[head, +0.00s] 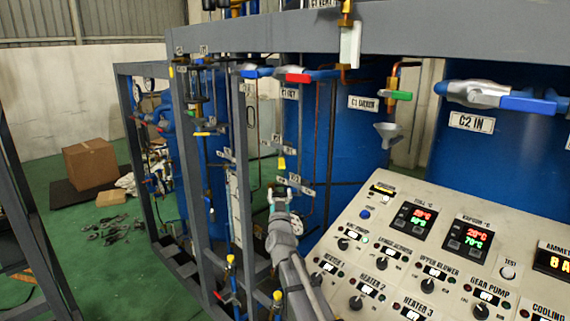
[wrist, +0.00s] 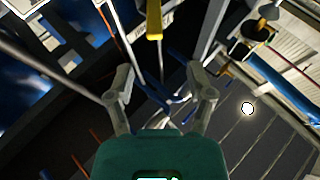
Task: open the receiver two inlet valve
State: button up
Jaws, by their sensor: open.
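My gripper (head: 291,187) is open and empty, raised among the pipes left of the control panel. In the wrist view its two fingers (wrist: 159,78) stand apart with nothing between their tips. A yellow valve handle (head: 281,163) hangs just above the gripper in the head view. In the wrist view a yellow handle (wrist: 154,20) points down at top centre, beyond the fingertips and apart from them. Small label plates near it are too small to read, so I cannot tell for sure which valve is the receiver two inlet.
The sloped control panel (head: 430,250) stands right of my arm. A grey frame post (head: 193,170) stands to the left, with a grey beam (head: 290,35) above. A red-handled valve (head: 297,78) and the C2 IN valve (head: 490,95) sit higher. Thin pipes surround the gripper.

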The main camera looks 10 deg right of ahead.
aim_at(282, 162)
jog(key=shift+d, duration=0.25)
jog(key=p+x, duration=0.2)
jog(key=x, duration=0.5)
jog(key=p+x, duration=0.3)
jog(key=x, duration=0.4)
jog(key=shift+d, duration=0.25)
grip_shut()
